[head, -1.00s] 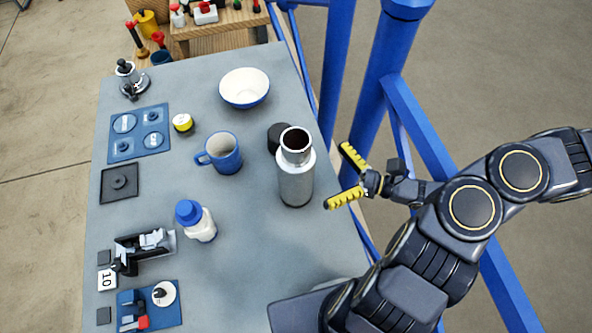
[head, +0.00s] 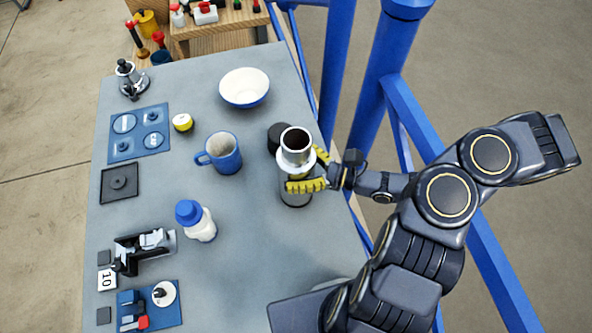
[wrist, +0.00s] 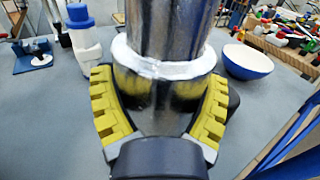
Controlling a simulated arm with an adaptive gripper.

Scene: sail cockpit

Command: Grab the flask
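The flask (head: 295,158) is a silver metal cylinder with an open mouth and a pale collar. It stands upright near the right edge of the grey table. My gripper (head: 312,172) has come in from the right, with one yellow finger across the near side of the flask and the other partly hidden behind it. In the wrist view the flask (wrist: 168,35) stands between the spread fingers of my gripper (wrist: 160,112), below its collar. The fingers look open around it; I cannot tell whether either touches.
A black round object (head: 279,136) sits close behind the flask. A blue mug (head: 226,158) and a blue-capped bottle (head: 200,225) stand to the left, and a bowl (head: 244,86) is farther back. Blue posts (head: 372,100) rise beyond the table's right edge.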

